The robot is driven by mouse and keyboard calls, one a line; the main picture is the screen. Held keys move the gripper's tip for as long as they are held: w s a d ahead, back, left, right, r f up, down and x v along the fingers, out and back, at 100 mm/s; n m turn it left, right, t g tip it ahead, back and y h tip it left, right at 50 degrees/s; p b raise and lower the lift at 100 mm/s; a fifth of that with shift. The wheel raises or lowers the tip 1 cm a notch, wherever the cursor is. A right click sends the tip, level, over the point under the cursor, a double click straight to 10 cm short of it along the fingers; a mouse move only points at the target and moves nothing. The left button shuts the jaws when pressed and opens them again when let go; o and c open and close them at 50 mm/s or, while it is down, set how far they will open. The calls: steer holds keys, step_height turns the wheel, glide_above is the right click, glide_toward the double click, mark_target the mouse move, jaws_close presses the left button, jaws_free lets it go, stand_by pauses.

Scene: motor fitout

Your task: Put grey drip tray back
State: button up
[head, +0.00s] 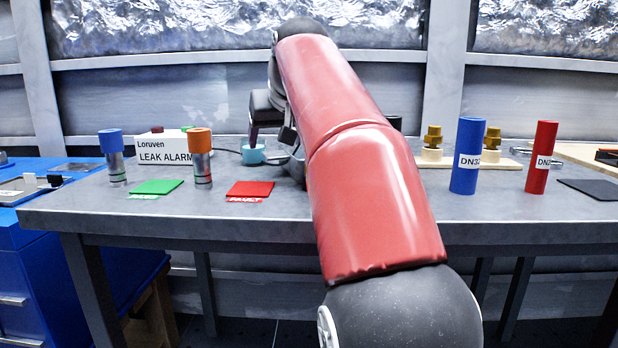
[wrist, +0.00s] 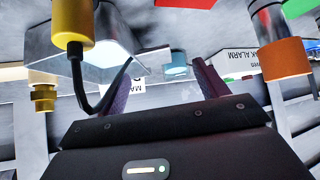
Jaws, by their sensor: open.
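I cannot pick out the grey drip tray with certainty. A grey metal piece (head: 288,164) shows on the bench, partly behind my red arm. In the wrist view, a shiny grey metal body (wrist: 130,35) with a yellow cap and black cable is beside the left finger. My gripper (head: 270,136) is open over the back middle of the bench, partly hidden by my arm.
A white leak alarm box (head: 165,148), blue-capped (head: 112,155) and orange-capped (head: 201,160) cylinders, and green (head: 157,187) and red (head: 250,189) pads are left. Blue (head: 468,150) and red (head: 541,160) tubes, brass fittings (head: 432,140) and a dark flat plate (head: 592,188) are right.

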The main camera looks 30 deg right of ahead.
mark_target(276, 153)
steer(key=x, duration=0.2)
steer(key=b+x, duration=0.1)
steer(key=x, duration=0.4)
steer(key=shift+d, duration=0.4)
steer(key=shift+r, duration=0.2)
steer(key=c, duration=1.5)
